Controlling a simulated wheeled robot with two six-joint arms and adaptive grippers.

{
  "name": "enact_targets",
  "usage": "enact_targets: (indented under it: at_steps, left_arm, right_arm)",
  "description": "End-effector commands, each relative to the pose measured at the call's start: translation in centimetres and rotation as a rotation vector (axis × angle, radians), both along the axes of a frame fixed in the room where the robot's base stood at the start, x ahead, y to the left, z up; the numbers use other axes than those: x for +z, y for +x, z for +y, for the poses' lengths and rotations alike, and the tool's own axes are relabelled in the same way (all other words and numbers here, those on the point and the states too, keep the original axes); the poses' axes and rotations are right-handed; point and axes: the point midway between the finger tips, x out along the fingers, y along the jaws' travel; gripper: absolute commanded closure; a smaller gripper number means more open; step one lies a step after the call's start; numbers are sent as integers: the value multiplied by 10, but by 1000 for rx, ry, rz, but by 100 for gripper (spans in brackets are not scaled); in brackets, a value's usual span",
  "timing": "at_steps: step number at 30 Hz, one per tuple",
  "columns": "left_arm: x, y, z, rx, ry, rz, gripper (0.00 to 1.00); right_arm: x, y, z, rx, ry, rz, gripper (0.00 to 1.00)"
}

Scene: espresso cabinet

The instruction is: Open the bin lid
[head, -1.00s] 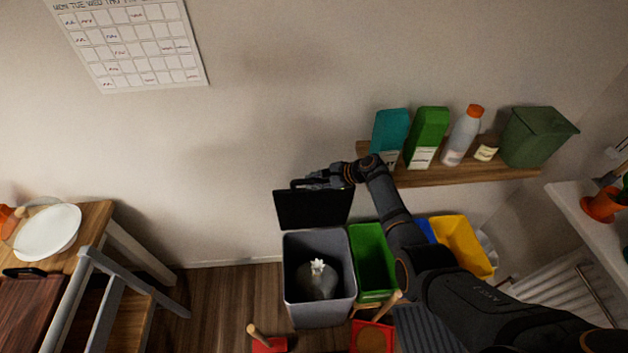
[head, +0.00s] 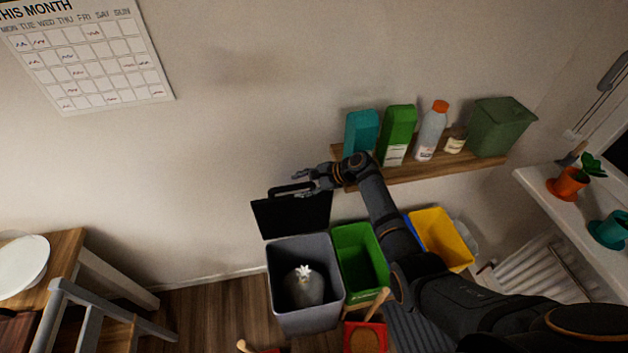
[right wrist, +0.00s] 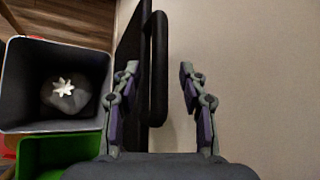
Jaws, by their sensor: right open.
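The grey bin (head: 306,318) stands on the floor with its top open and a tied grey bag (head: 304,285) inside. Its black lid (head: 291,216) stands raised at the bin's back, near the wall, with a bar handle (head: 285,189) along its upper edge. My right gripper (head: 304,183) is open beside the handle's right part. In the right wrist view, the handle (right wrist: 158,70) lies between the spread fingers in the picture, with gaps visible; they do not clamp it. The lid also shows there edge-on (right wrist: 133,40). My left gripper is not in view.
A green bin (head: 352,236) stands right of the grey bin, with a yellow bin (head: 440,238) farther right. A wooden shelf (head: 450,174) with boxes, bottles and a small green bin is close to my right forearm. A wooden table is at left.

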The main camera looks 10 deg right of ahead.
Motion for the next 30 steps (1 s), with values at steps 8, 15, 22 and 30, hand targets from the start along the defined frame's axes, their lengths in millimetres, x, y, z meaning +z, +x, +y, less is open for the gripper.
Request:
enact_targets:
  at_steps: [8,15,22,30]
  left_arm:
    - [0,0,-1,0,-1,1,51]
    - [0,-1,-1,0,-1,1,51]
    - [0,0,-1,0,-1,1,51]
    - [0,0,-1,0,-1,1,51]
  right_arm:
    - [36,-22,-44,-1,-4,-1,57]
    - [46,-29,-54,1,0,1,57]
    - [46,-28,-54,0,0,0,57]
    - [39,-36,-54,22,-34,-17,57]
